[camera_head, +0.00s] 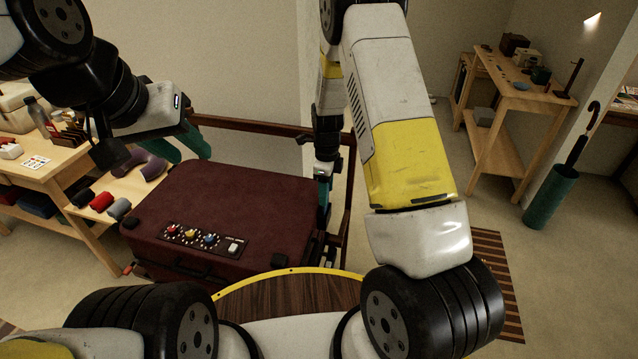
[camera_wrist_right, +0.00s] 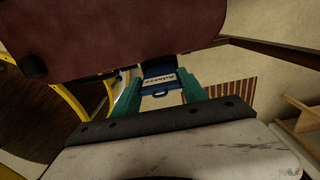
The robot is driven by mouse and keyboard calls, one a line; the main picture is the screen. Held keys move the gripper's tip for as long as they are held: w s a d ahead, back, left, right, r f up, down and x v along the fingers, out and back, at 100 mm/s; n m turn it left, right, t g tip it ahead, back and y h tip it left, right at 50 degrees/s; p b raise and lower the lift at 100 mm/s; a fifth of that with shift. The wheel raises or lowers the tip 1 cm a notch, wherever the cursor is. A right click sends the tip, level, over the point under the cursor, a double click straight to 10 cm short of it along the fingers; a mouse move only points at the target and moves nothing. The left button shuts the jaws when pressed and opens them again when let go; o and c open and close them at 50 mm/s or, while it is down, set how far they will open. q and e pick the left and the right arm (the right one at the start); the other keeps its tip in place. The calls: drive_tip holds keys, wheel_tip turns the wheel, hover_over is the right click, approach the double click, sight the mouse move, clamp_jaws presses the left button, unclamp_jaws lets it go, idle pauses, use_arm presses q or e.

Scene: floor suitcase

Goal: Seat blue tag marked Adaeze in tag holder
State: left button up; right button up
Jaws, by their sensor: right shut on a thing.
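The blue tag (camera_wrist_right: 159,87), with a white label reading Adaeze, sits between the teal fingers of my right gripper (camera_wrist_right: 162,97) in the right wrist view. The label reads upside down there. In the head view my right gripper (camera_head: 324,200) points down beside the right side of the maroon suitcase (camera_head: 230,205); the tag cannot be made out there. I cannot clearly make out the tag holder. My left gripper (camera_head: 184,148) has its teal fingers apart, empty, above the suitcase's back left corner.
A wooden rail (camera_head: 260,128) runs behind the suitcase. A side table (camera_head: 60,160) with a bottle and small goods stands at left. A wooden bench (camera_head: 520,80) and a teal umbrella stand (camera_head: 550,197) are at right. Open floor lies between.

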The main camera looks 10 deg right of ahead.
drive_tip(key=shift+f, duration=2.1)
drive_tip(key=o, duration=1.3)
drive_tip(key=shift+f, duration=0.1)
